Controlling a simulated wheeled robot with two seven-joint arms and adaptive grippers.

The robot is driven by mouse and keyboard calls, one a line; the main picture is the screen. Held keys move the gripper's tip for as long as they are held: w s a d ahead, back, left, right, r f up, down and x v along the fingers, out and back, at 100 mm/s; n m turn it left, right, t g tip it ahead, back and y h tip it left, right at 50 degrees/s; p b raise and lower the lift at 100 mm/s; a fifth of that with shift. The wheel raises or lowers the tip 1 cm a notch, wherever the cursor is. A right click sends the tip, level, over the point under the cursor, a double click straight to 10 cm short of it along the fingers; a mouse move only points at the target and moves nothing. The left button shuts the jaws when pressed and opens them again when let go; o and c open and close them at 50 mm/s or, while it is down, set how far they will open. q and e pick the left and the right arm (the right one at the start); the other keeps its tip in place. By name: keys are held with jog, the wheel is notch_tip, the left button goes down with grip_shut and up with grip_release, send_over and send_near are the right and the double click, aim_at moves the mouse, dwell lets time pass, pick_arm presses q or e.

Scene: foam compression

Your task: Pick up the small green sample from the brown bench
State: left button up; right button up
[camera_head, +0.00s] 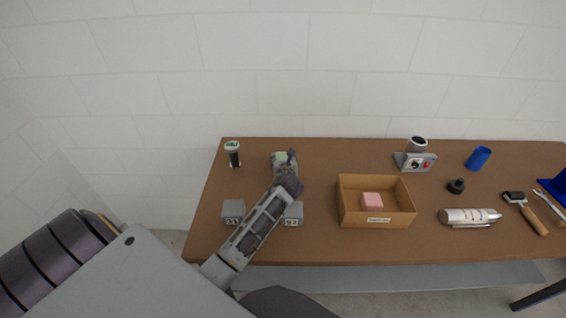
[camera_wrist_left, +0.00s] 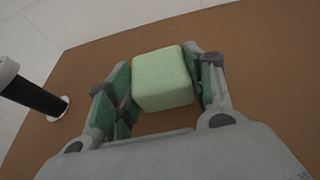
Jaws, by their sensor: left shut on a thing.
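The small green sample (camera_wrist_left: 162,78) is a pale green block with rounded edges. In the left wrist view it sits between the two fingers of my left gripper (camera_wrist_left: 160,88), which is shut on it. In the head view, the sample (camera_head: 281,156) shows partly at the tip of my left gripper (camera_head: 284,160), over the back left part of the brown bench (camera_head: 320,155). I cannot tell whether it touches the bench. My right gripper is not in view.
A black and white cylinder (camera_head: 233,154) stands left of my gripper. Two grey numbered blocks (camera_head: 233,211) (camera_head: 293,213) flank my forearm. A tan box (camera_head: 358,217) holds a pink block (camera_head: 372,200). A silver cylinder (camera_head: 468,217) and several tools lie at the right.

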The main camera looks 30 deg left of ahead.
aim_at(283, 159)
pick_arm(q)
notch_tip(283, 159, up, 9)
jog(key=shift+r, duration=0.15)
dwell(0.4)
dwell(0.5)
